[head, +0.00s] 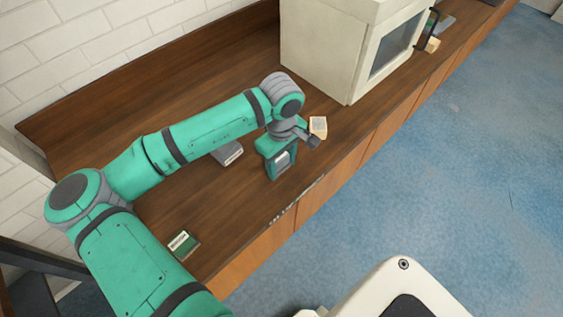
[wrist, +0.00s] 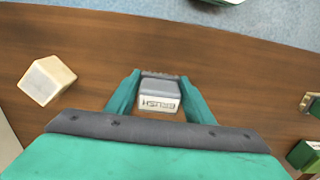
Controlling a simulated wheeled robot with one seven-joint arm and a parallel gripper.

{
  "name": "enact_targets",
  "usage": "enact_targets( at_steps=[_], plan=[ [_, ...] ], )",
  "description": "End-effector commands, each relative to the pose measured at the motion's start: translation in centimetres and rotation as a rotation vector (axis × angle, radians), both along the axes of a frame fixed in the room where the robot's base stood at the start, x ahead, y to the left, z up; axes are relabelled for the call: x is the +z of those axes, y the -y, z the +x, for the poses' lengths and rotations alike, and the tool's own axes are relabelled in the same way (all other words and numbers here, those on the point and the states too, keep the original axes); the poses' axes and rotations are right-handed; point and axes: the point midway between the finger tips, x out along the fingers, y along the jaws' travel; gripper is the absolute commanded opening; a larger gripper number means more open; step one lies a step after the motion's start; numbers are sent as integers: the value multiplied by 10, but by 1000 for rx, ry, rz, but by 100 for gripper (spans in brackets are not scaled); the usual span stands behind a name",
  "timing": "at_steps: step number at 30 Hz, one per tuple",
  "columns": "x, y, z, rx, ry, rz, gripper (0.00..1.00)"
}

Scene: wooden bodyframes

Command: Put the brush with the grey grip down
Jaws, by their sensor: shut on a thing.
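The brush with the grey grip (wrist: 158,94) sits between the two green fingers of my gripper (wrist: 159,98) in the wrist view, its pale face lettered "BRUSH". My gripper is shut on it. In the head view my gripper (head: 281,165) points down over the wooden counter near its front edge, and part of the brush (head: 283,158) shows pale between the fingers. The underside of the brush is hidden, so I cannot tell whether it touches the counter.
A beige block (head: 318,127) stands close to the right of my gripper. A grey box (head: 229,153) with a pale label lies to the left. A green box (head: 184,244) is at the near end. A large cream cabinet (head: 345,50) stands behind. Bare wooden counter (head: 225,205) lies between.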

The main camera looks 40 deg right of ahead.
Motion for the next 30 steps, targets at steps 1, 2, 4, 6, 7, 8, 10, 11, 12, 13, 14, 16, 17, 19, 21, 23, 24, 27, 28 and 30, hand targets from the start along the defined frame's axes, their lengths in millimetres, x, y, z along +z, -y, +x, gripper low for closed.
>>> enact_targets(
  at_steps=[1,2,4,6,7,8,10,11,12,13,14,16,17,19,21,23,24,27,28,30],
  plan=[
    [-1,0,0,0,-1,0,27],
    [-1,0,0,0,0,0,55],
    [-1,0,0,0,0,0,67],
    [-1,0,0,0,0,0,67],
    [-1,0,0,0,0,0,67],
    [-1,0,0,0,0,0,67],
    [-1,0,0,0,0,1,67],
    [-1,0,0,0,0,1,67],
    [-1,0,0,0,0,1,67],
    [0,0,0,0,0,1,67],
    [1,0,0,0,0,1,67],
    [5,0,0,0,0,0,67],
    [8,0,0,0,0,0,67],
    [19,1,0,0,1,-2,67],
    [32,1,0,0,1,-2,67],
    [45,1,0,0,1,-2,67],
    [53,1,0,-1,1,-2,67],
    [74,1,1,0,2,-2,67],
    [79,0,1,0,2,-1,67],
    [91,1,0,0,1,-1,67]
  ],
)
